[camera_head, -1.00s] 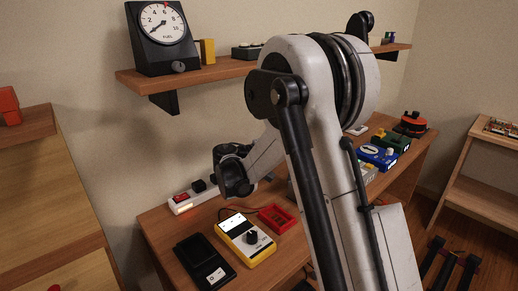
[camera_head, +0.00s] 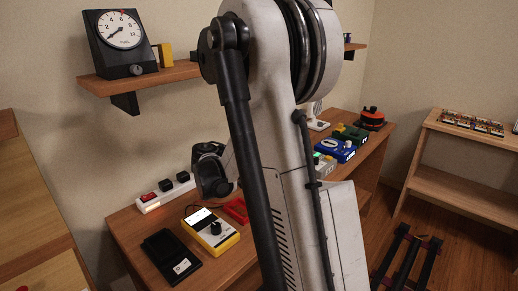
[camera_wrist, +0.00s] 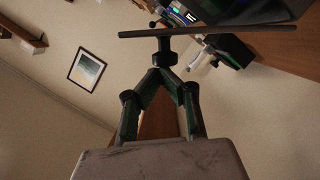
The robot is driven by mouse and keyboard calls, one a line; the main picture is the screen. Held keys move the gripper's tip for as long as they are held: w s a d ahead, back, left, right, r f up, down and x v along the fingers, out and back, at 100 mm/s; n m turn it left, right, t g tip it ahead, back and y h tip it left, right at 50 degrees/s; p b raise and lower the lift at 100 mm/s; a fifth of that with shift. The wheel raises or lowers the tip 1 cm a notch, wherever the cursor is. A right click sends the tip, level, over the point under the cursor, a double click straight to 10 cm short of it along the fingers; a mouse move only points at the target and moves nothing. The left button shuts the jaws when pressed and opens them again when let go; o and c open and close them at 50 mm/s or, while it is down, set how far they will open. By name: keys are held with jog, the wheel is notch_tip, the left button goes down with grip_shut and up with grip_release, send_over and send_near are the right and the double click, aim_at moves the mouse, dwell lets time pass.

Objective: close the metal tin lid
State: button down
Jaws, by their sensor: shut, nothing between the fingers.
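I cannot pick out the metal tin or its lid in either view; my arm hides the middle of the workbench (camera_head: 130,236) in the head view. In the wrist view my gripper (camera_wrist: 163,70) is shut, its two dark fingers meeting at the tips. A thin dark bar (camera_wrist: 230,31) runs across just beyond the tips; I cannot tell whether they touch it. In the head view my fingers are not clearly visible.
A yellow meter (camera_head: 212,232), black flat device (camera_head: 170,257), red tray (camera_head: 236,210) and power strip (camera_head: 166,191) lie on the bench's left part. Blue (camera_head: 335,150) and green devices stand at right. A gauge (camera_head: 122,40) sits on the wall shelf. Floor shows at right.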

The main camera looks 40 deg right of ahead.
jog(key=shift+s, duration=0.1)
dwell(0.5)
jog(key=w+a+r+p, duration=0.3)
jog(key=a+r, duration=0.2)
jog(key=a, duration=0.5)
jog(key=shift+w, duration=0.2)
jog(key=s+a+n+t+y+p, duration=0.1)
jog(key=s+a+n+t+y, duration=0.2)
jog(key=a, duration=0.7)
jog(key=s+a+n+t+y, duration=0.3)
jog(key=s+a+y, duration=0.4)
jog(key=s+a, duration=0.3)
jog(key=s+a+n+t+y+p, duration=0.1)
jog(key=s+a+n+t+y, duration=0.2)
jog(key=s+a, duration=0.4)
jog(key=a+n+y, duration=0.1)
jog(key=a+y, duration=0.1)
jog(key=a, duration=0.1)
jog(key=shift+f+y+p, duration=0.15)
jog(key=shift+y+p, duration=0.2)
jog(key=shift+y, duration=0.05)
